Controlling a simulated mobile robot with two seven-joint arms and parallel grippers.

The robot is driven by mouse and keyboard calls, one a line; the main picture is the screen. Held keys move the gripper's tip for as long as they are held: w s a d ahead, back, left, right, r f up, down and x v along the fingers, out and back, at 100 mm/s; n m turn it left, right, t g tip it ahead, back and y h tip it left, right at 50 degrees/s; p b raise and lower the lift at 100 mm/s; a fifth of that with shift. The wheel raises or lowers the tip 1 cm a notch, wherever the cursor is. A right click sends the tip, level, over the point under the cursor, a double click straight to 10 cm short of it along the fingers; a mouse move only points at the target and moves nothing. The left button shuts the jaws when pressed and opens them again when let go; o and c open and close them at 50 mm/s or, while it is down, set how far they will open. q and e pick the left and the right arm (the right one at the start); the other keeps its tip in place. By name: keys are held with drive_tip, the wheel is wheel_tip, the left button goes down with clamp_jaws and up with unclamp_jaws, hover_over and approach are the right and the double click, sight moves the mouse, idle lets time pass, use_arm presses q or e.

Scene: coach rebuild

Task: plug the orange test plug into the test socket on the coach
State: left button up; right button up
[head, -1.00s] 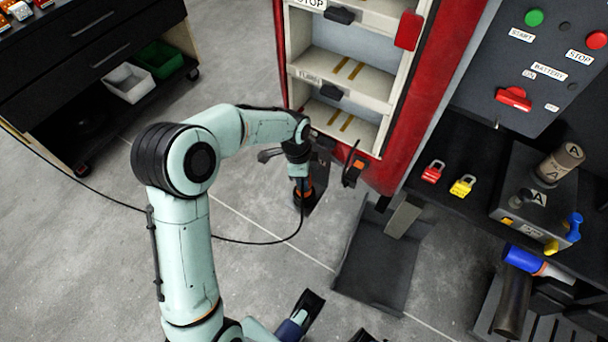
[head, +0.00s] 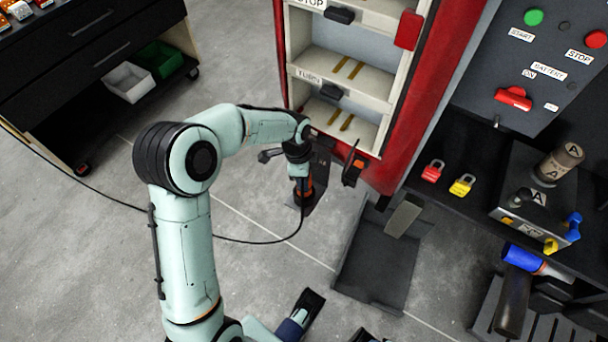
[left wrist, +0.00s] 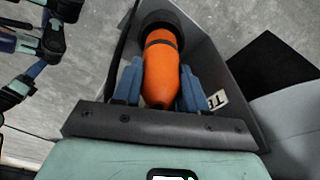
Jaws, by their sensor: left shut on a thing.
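The orange test plug (left wrist: 161,78) fills the middle of the left wrist view, with a black collar at its far end. My left gripper (left wrist: 160,92) is shut on it, one blue finger on each side. In the head view my left gripper (head: 300,172) points down, with the orange plug (head: 303,190) below it, beside a dark bracket (head: 320,180). Grey plates (left wrist: 212,62) flank the plug; whether it sits in them or above them I cannot tell. The red coach (head: 400,130) carries a black and orange fitting (head: 353,170) at its lower corner, apart from the plug.
A black cable (head: 250,241) runs over the floor from the plug towards the dark cart (head: 85,60). A dark floor plate (head: 372,275) lies right of the plug. A bench with padlocks and a control panel (head: 530,70) stands at the right.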

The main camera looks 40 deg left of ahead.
use_arm(q)
drive_tip(key=shift+f+b, duration=0.85)
drive_tip(key=shift+f, duration=0.65)
use_arm(e)
drive_tip(key=shift+d+f, duration=0.15)
drive_tip(key=shift+f, duration=0.8)
drive_tip(key=shift+w, duration=0.1)
use_arm(q)
drive_tip(key=shift+r, duration=0.2)
drive_tip(key=shift+p, duration=0.3)
use_arm(e)
drive_tip(key=shift+w+d+r+t, duration=0.25)
drive_tip(key=shift+w+t, duration=0.05)
drive_tip(key=shift+w, duration=0.35)
use_arm(q)
drive_tip(key=shift+r, duration=0.1)
drive_tip(key=shift+p, duration=0.35)
use_arm(e)
drive_tip(key=shift+r, duration=0.45)
use_arm(q)
drive_tip(key=shift+f+b, duration=0.4)
drive_tip(key=shift+f, duration=0.25)
use_arm(e)
drive_tip(key=shift+f, duration=0.45)
